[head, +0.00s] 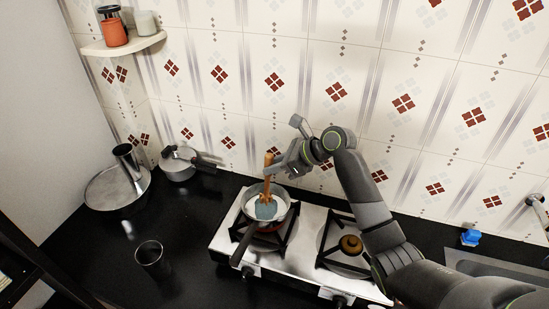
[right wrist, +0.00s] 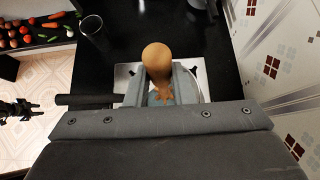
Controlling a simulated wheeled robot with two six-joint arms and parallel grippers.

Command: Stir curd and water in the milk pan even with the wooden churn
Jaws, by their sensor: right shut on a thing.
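The milk pan (head: 284,207) stands on the left burner of the stove, its dark handle (head: 242,248) pointing to the front left. Bluish contents (head: 265,210) show inside. The wooden churn (head: 267,178) stands nearly upright with its head down in the pan, touching or inside the contents. My right gripper (head: 277,166) is shut on the churn's shaft above the pan. In the right wrist view the churn's rounded knob (right wrist: 157,58) sticks up between the fingers, and its lower end is partly hidden. My left gripper does not show in the head view.
A dark cup (head: 150,257) stands left of the stove. A metal pot (head: 180,165) and a large round vessel (head: 110,190) stand at the back left. The tiled wall is close behind.

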